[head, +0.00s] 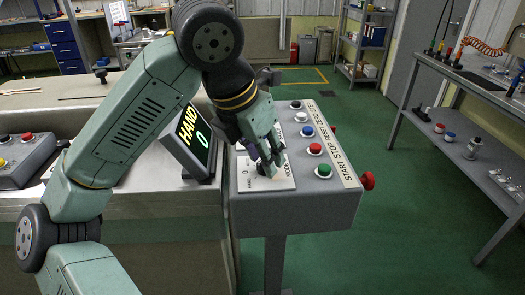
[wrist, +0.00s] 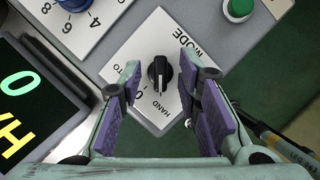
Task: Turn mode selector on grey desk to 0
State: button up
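The mode selector (wrist: 159,72) is a black knob with a pale pointer mark, on a white plate (wrist: 135,50) marked MODE, HAND and 0. In the wrist view the knob's grip runs roughly up and down the picture. In the head view the plate (head: 284,185) lies on the near left of the grey desk (head: 310,205), with its knob mostly hidden by my gripper (head: 265,158). In the wrist view my gripper (wrist: 160,75) is open, its purple-padded fingers on both sides of the knob with gaps. The height of the fingertips over the plate is unclear.
A tilted display (head: 192,140) reading HAND and 0 stands close left of the plate. Green (head: 323,171), red (head: 315,149) and blue (head: 307,131) buttons line the desk's right side. A red button (head: 367,180) sticks out of its right wall. Another numbered dial (wrist: 75,5) is nearby.

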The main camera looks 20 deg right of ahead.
jog(key=shift+c, duration=0.6)
grip_shut()
